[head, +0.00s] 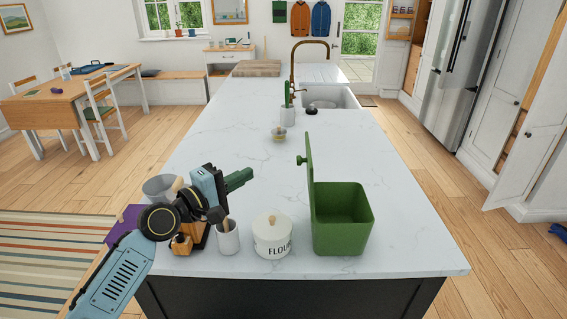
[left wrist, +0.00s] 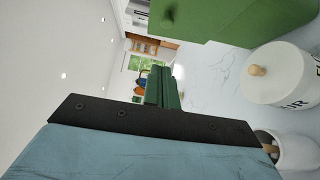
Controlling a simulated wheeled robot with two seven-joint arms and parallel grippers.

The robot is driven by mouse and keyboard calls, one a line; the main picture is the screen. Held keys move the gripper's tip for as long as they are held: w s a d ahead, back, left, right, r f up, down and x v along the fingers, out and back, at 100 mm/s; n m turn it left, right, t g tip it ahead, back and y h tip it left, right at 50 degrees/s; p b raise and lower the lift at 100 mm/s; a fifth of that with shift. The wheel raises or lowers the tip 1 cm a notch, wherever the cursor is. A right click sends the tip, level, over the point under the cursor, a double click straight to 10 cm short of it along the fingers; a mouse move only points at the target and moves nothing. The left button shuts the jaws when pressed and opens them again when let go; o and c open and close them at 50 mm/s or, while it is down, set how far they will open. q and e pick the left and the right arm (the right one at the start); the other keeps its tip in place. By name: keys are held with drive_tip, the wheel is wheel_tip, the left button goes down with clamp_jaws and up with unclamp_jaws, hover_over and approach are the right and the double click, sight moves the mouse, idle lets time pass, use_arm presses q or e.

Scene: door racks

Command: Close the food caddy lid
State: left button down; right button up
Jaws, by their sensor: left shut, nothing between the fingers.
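The green food caddy (head: 343,235) stands on the near part of the white counter. Its lid (head: 310,170) is open and stands upright along the caddy's left side, seen nearly edge-on. A green knob (head: 301,160) sticks out from the lid to the left. My left gripper (head: 240,179) is shut and empty, with green fingers, above the counter to the left of the lid and apart from it. In the left wrist view the shut fingers (left wrist: 163,88) are at the middle and part of the green caddy (left wrist: 230,18) is at the top. My right gripper is not in view.
A white flour jar (head: 272,238) with a wooden knob stands just left of the caddy. A utensil cup (head: 228,238) and a wooden block (head: 196,236) stand below my left gripper. The counter right of the caddy is clear.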

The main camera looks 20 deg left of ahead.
use_arm(q)
drive_tip(key=w+d+p, duration=0.2)
drive_tip(key=w+d, duration=0.5)
drive_tip(key=shift+w+d, duration=0.15)
drive_tip(key=shift+w, duration=0.15)
drive_tip(key=shift+w+d+r, duration=0.1)
